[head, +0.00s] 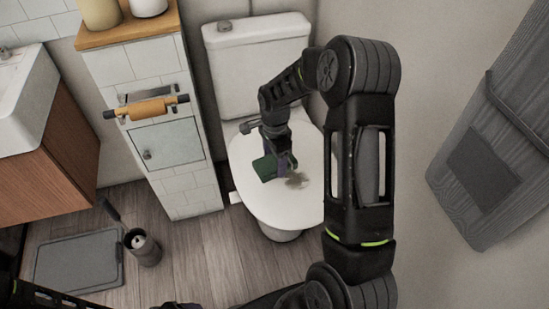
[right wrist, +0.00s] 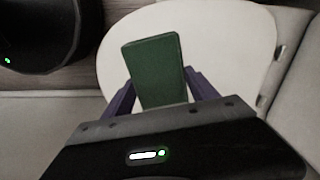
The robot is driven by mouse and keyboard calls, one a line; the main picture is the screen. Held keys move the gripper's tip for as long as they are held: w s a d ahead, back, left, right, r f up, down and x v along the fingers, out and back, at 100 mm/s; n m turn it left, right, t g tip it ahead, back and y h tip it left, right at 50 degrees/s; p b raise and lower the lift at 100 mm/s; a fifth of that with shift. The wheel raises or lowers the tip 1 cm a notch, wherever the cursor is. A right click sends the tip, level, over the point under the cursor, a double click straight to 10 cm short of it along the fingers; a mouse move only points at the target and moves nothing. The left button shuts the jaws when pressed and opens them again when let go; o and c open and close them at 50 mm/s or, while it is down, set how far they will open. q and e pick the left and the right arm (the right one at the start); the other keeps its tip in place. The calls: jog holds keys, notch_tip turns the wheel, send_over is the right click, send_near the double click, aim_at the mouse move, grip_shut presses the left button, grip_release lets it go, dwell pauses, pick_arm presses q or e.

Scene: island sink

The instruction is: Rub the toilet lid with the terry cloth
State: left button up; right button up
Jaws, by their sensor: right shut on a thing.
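The toilet lid (head: 255,205) is white, oval and closed, below the white cistern (head: 258,60). A brownish stain (head: 297,181) shows on it, just right of my gripper. My right gripper (head: 277,172) is over the middle of the lid, shut on the green terry cloth (head: 265,168). In the right wrist view the cloth (right wrist: 156,72) is a flat green block between the purple fingers, with the pale lid (right wrist: 225,50) behind it. I cannot tell whether the cloth touches the lid. Only a dark sliver of my left gripper (head: 180,305) shows at the bottom edge.
A tiled partition (head: 190,190) with a paper holder (head: 148,108) stands left of the toilet. A toilet brush holder (head: 143,248) and a grey scale-like slab (head: 78,262) are on the wooden floor. A grey panel (head: 490,160) is at right.

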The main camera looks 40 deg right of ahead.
jog(key=shift+f+b, duration=0.85)
jog(key=shift+f, duration=0.85)
